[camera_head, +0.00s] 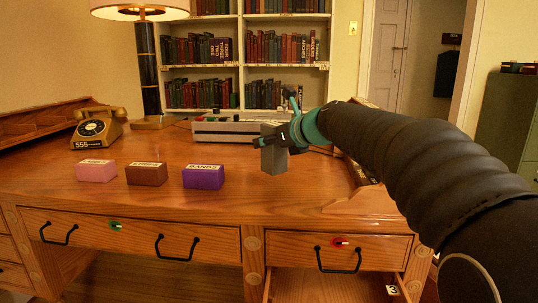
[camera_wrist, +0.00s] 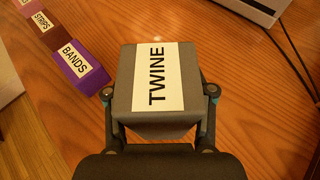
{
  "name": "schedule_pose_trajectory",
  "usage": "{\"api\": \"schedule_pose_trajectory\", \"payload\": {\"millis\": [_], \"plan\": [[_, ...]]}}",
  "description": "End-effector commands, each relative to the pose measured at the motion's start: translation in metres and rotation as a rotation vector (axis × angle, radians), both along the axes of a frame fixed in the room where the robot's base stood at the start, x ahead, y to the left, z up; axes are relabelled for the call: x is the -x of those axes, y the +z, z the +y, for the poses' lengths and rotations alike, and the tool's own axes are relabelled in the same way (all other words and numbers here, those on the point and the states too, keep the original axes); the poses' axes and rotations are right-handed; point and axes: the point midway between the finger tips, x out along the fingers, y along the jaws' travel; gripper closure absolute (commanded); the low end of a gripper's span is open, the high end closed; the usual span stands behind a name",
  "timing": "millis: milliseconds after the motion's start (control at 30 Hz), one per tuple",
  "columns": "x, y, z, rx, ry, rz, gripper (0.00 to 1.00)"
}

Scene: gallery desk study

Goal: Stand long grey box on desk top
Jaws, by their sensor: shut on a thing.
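The long grey box (camera_head: 274,160) is upright in my gripper (camera_head: 276,141), over the middle of the desk top (camera_head: 225,155). I cannot tell whether its base touches the wood. In the wrist view the grey box (camera_wrist: 125,75) shows its top, with a white label reading TWINE. My gripper (camera_wrist: 160,94) has one finger on each side of it and is shut on it. Its lower part is hidden in the wrist view.
Pink (camera_head: 96,170), brown (camera_head: 146,174) and purple (camera_head: 203,176) boxes stand in a row to the left. A gold telephone (camera_head: 97,130) and lamp (camera_head: 148,65) are farther left. A pale machine (camera_head: 225,129) stands behind. An open drawer (camera_head: 330,288) is below right.

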Motion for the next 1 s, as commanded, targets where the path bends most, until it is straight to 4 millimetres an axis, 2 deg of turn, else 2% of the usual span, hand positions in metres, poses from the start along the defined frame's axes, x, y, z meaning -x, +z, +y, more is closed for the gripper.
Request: {"api": "schedule_pose_trajectory", "payload": {"millis": [33, 200, 567, 600, 700, 733, 1000], "plan": [[0.000, -0.010, 0.000, 0.000, -0.001, 0.003, 0.87], [0.000, -0.031, -0.001, 0.001, -0.002, 0.002, 0.87], [0.000, -0.034, -0.001, 0.001, -0.002, 0.001, 0.87], [0.000, -0.034, -0.001, 0.001, -0.002, 0.001, 0.45], [0.000, -0.034, -0.001, 0.001, -0.002, 0.001, 0.20], [0.000, -0.034, -0.001, 0.001, -0.002, 0.001, 0.16], [0.000, -0.034, -0.001, 0.000, -0.001, 0.001, 0.16]]}}
